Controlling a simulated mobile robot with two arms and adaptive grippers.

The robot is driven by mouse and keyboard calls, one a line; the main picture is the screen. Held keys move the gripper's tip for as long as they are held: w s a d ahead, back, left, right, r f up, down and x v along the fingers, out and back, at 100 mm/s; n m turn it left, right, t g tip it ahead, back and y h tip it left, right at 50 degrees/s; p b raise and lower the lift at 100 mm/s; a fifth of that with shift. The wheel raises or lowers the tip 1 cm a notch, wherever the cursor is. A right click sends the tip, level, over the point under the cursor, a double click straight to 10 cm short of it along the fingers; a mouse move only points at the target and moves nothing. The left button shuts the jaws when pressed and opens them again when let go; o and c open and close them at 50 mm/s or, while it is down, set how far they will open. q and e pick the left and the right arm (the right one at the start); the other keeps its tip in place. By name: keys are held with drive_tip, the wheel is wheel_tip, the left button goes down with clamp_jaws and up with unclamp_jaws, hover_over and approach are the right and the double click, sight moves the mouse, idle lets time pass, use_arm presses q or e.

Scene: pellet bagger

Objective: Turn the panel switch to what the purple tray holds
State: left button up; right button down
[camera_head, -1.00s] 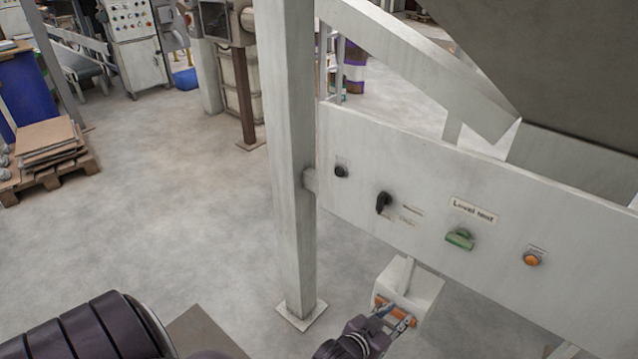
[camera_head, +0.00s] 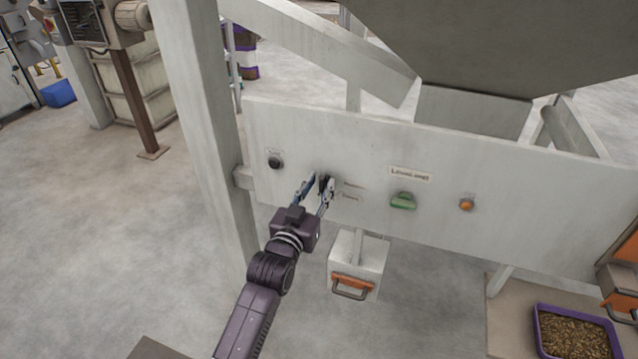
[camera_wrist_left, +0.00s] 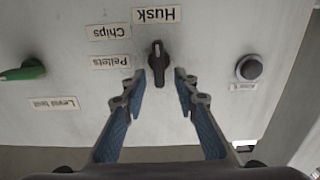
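The panel switch is a black knob (camera_wrist_left: 158,62) on the pale panel (camera_head: 450,225); in the head view my gripper partly covers it. The wrist view is upside down: its light mark points up at the Husk label (camera_wrist_left: 156,14). The Chips label (camera_wrist_left: 108,32) and Pellets label (camera_wrist_left: 111,62) are left of it. My left gripper (camera_head: 318,184) is open, its fingertips near the knob, one on either side; contact cannot be told. The purple tray (camera_head: 540,328) stands at the lower right, holding loose brown and tan bits (camera_head: 575,338). My right gripper is not in view.
The panel also carries a black button (camera_head: 275,162), a green switch (camera_head: 403,201) and an orange button (camera_head: 467,204). A pale post (camera_head: 205,130) stands left of the panel.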

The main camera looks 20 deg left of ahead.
use_arm(q)
drive_tip(key=shift+w, duration=0.45)
drive_tip(key=shift+c, duration=0.5)
clamp_jaws()
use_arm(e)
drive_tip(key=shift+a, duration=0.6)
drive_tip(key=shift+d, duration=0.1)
